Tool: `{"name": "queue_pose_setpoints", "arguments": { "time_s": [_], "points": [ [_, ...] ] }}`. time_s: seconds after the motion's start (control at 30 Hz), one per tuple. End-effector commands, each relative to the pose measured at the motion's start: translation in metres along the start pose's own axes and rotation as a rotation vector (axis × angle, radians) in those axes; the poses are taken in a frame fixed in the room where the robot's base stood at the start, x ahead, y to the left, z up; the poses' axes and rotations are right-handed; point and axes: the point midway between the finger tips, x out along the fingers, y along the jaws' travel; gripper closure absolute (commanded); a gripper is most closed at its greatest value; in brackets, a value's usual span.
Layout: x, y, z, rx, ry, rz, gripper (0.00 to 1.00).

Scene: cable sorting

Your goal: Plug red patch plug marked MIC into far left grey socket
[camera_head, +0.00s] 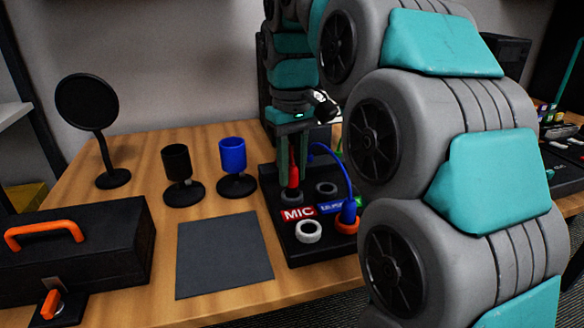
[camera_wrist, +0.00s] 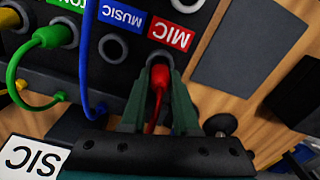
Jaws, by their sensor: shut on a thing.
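The red plug (camera_head: 293,177) stands upright at the far left grey socket (camera_head: 291,197), behind the red MIC label (camera_head: 298,213). In the wrist view the red plug (camera_wrist: 158,78) meets the grey ring of that socket (camera_wrist: 160,59), next to the MIC label (camera_wrist: 170,33). Its tip is hidden inside the ring, and I cannot tell how deep it sits. My gripper (camera_head: 294,172) points down from above and is shut on the red plug; its two green fingers also show in the wrist view (camera_wrist: 158,92).
An empty grey socket (camera_head: 326,187) lies to the right, and an empty white socket (camera_head: 308,231) in front. A blue plug (camera_head: 348,211) stands in an orange socket (camera_head: 346,226). A green plug (camera_wrist: 46,38) is beyond. Black and blue cups and a dark mat (camera_head: 225,255) lie left.

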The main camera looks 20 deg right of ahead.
Motion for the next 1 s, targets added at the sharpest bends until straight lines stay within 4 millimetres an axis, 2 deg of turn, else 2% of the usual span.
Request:
{"name": "queue_pose_setpoints", "arguments": {
  "time_s": [1.0],
  "points": [
    [0.011,0.000,0.000,0.000,-0.001,0.000,1.00]
  ]
}}
